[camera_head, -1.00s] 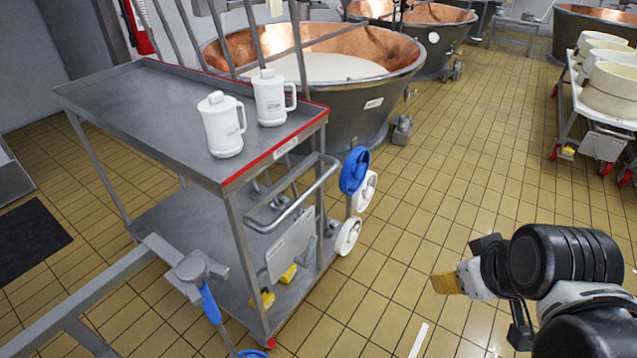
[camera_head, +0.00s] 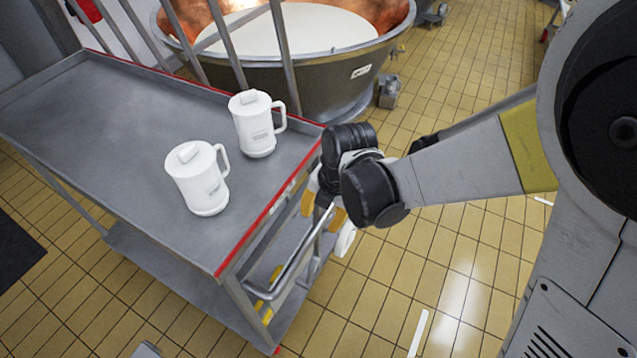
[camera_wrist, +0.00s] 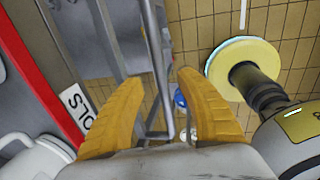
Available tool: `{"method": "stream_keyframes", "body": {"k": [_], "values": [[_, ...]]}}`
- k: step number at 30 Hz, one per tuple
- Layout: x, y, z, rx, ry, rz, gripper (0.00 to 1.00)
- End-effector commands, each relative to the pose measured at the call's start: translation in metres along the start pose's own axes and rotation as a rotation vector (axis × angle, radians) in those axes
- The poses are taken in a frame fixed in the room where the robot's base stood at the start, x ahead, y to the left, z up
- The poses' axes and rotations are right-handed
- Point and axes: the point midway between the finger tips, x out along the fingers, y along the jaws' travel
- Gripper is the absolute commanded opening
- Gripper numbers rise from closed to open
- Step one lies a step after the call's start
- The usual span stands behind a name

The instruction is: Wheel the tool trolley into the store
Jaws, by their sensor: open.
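The grey metal tool trolley (camera_head: 90,95) stands at the left in the head view, with a red edge strip along its top. A white label ending in "OLS" (camera_wrist: 75,102) is on that edge in the wrist view. The trolley's tubular handle (camera_head: 302,257) sticks out from its near right end. My gripper (camera_head: 322,209) is open at the handle, its orange fingers pointing down. In the wrist view the handle bar (camera_wrist: 158,60) runs between the two fingers. I cannot tell how deep it sits between them. No store shows in view.
Two white lidded jugs (camera_head: 197,180) (camera_head: 255,124) stand on the trolley's top. A copper-lined vat (camera_head: 310,75) is close behind the trolley. Yellow tiled floor (camera_head: 455,235) is clear to the right. A dark mat (camera_head: 18,255) lies at the left.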

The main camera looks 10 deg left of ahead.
Motion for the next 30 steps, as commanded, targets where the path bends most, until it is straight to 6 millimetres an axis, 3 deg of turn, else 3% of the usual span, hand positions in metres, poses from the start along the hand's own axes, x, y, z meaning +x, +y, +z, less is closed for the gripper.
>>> {"method": "stream_keyframes", "body": {"k": [3, 9, 15, 23, 27, 28, 30], "values": [[0.03, 0.0, 0.001, 0.0, -0.001, 0.0, 0.43], [0.063, 0.0, 0.001, 0.003, -0.001, 0.001, 0.43], [0.076, 0.0, 0.001, 0.003, -0.002, 0.001, 0.43], [0.076, 0.0, 0.001, 0.004, -0.002, 0.001, 0.43], [0.076, 0.0, 0.001, 0.004, -0.002, 0.001, 0.05], [0.076, 0.0, 0.001, 0.004, -0.002, 0.001, 0.0], [0.076, 0.0, 0.001, 0.004, -0.002, 0.001, 0.0]]}}
